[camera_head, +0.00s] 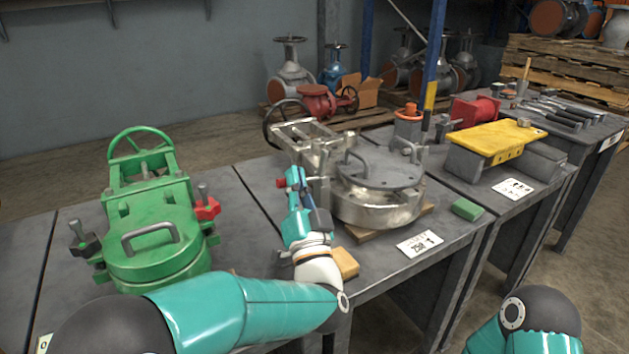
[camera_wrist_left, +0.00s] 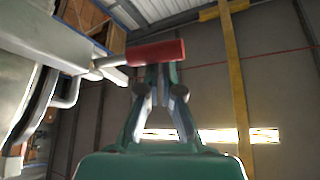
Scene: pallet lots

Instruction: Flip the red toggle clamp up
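The toggle clamp's red handle (camera_head: 281,183) shows as a small red end beside the round metal vessel (camera_head: 375,205), partly hidden by my left gripper (camera_head: 293,176). In the left wrist view, the red handle (camera_wrist_left: 155,52) lies crosswise on a pale metal rod, just at the tips of my left gripper (camera_wrist_left: 158,72). The fingers converge with their tips together and look shut. The handle runs across them rather than clearly between them. Whether they touch it I cannot tell. My right gripper is out of view.
A green valve unit (camera_head: 150,235) with a red knob (camera_head: 207,208) stands left on the table. A tan block (camera_head: 344,263), a white label card (camera_head: 419,243) and a green block (camera_head: 467,209) lie near the front edge. A yellow plate (camera_head: 492,140) is farther right.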

